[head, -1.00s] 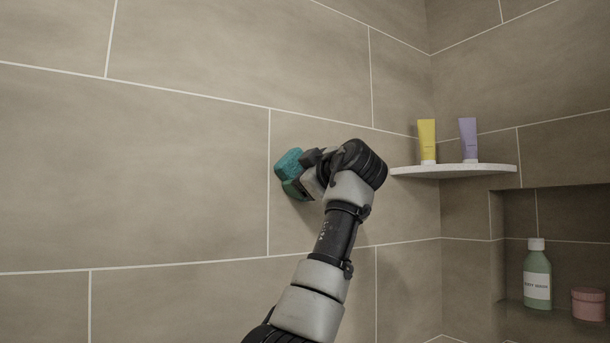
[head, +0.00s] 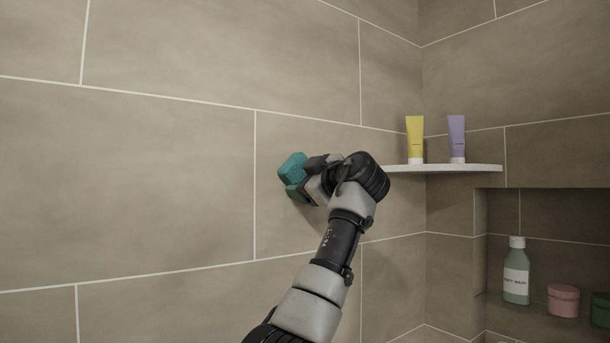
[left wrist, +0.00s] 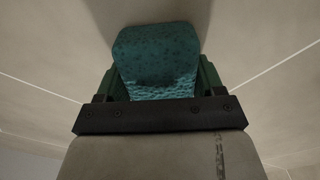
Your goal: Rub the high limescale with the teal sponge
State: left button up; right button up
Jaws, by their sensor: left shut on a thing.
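My left gripper (head: 303,180) is shut on the teal sponge (head: 292,168), close to the tiled wall in the head view. The sponge also shows in the left wrist view (left wrist: 157,55), held between the two green fingers, with its far end toward the wall. I cannot tell whether it touches the wall. No limescale patch can be made out on the tiles in view; the wall just behind the sponge and gripper is hidden. My right gripper is not in view.
A corner shelf (head: 450,169) right of my left arm holds a yellow tube (head: 415,138) and a purple tube (head: 456,137). Below it, a niche holds a green bottle (head: 516,272), a pink jar (head: 563,300) and a dark green container (head: 600,310). The wall (head: 130,190) to the left is bare.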

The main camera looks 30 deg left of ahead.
aim_at(292, 180)
pick_arm(q)
jog(key=shift+s+a+f+b, duration=0.1)
jog(key=shift+s+b, duration=0.1)
jog(key=shift+b, duration=0.15)
jog(key=shift+s+a+f+b, duration=0.1)
jog(key=shift+s+a+b, duration=0.2)
jog(key=shift+s+b, duration=0.5)
jog(key=shift+s+a+r+b, duration=0.1)
jog(key=shift+s+a+b, duration=0.15)
jog(key=shift+s+b, duration=0.2)
jog(key=shift+s+a+r+b, duration=0.1)
jog(key=shift+s+a+b, duration=0.1)
jog(key=shift+s+b, duration=0.15)
jog(key=shift+s+d, duration=0.1)
jog(key=shift+b+v, duration=0.3)
jog(key=shift+v, duration=2.5)
